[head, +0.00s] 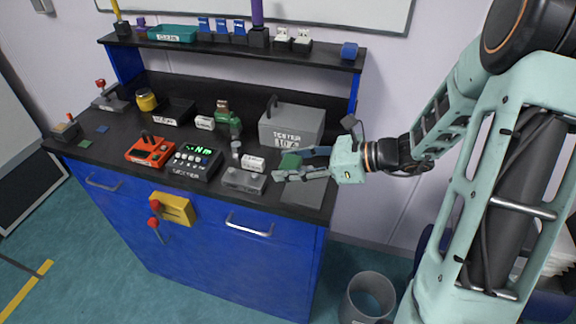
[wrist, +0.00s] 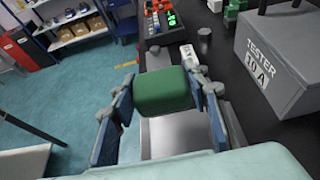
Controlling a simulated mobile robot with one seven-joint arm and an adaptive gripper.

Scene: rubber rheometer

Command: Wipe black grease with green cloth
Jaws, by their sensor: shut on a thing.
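My gripper (wrist: 166,100) is shut on a green cloth (wrist: 162,91), a folded block-like pad between the blue finger pads in the wrist view. In the head view the green cloth (head: 290,161) shows at the fingers, at the right end of the black bench top. The gripper holds it over or near a flat grey plate (wrist: 178,133) on the bench; I cannot tell whether they touch. Another small green piece (head: 85,143) lies at the bench's left end. I cannot make out black grease in either view.
A grey tester box (head: 291,128) stands behind the gripper. A grey block (head: 243,180), a white cylinder (head: 253,163), a meter with a lit display (head: 193,160) and a red device (head: 149,151) stand to the left. A shelf (head: 250,52) runs above. A bin (head: 368,296) stands on the floor.

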